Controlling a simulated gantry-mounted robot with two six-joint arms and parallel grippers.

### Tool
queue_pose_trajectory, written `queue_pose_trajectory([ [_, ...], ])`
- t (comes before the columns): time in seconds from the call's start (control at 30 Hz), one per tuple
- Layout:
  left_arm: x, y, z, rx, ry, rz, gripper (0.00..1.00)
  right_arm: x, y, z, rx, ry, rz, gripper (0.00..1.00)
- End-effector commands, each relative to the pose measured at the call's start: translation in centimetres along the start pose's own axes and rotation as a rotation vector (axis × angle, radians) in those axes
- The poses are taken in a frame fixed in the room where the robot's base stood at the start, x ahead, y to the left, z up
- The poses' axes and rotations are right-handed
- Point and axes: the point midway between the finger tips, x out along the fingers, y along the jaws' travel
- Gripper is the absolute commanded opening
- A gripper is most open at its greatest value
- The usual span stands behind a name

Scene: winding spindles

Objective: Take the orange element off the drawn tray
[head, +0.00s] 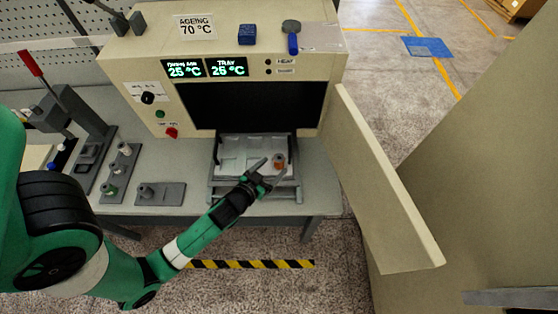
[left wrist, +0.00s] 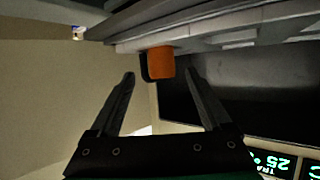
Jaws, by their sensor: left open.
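The orange element (head: 279,160) is a small block on the pale drawn tray (head: 232,158), towards the tray's right side. It also shows in the left wrist view (left wrist: 162,62), with a dark part along its left side. My left gripper (head: 271,172) is open, its fingers at the front right of the tray near the element. In the left wrist view, the element appears between and just beyond the two fingertips (left wrist: 160,76), with a gap to each finger. The gripper holds nothing. My right gripper is not in view.
Fixtures (head: 160,193) stand on the table to the left. A blue block (head: 247,34) sits on the oven top.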

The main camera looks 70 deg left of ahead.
Motion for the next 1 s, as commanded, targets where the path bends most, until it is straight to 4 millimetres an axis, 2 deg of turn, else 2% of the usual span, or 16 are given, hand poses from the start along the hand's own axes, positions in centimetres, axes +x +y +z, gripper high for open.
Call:
queue_pose_trajectory([
  [0.1, 2.2, -0.4, -0.1, -0.002, 0.001, -0.003, 0.81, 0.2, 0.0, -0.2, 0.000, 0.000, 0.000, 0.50],
  [0.2, 3.4, -0.3, 0.0, -0.001, 0.001, -0.001, 0.81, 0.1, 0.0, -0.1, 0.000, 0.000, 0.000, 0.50],
  [0.47, 3.7, -0.3, 0.0, 0.000, 0.000, -0.001, 0.80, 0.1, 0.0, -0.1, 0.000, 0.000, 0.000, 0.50],
  [0.9, 3.7, -0.3, 0.0, 0.000, 0.000, 0.000, 0.01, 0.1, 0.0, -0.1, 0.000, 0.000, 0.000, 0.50],
  [1.0, 3.7, -0.3, 0.0, 0.000, 0.001, 0.000, 0.00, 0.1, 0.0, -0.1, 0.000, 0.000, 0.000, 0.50],
])
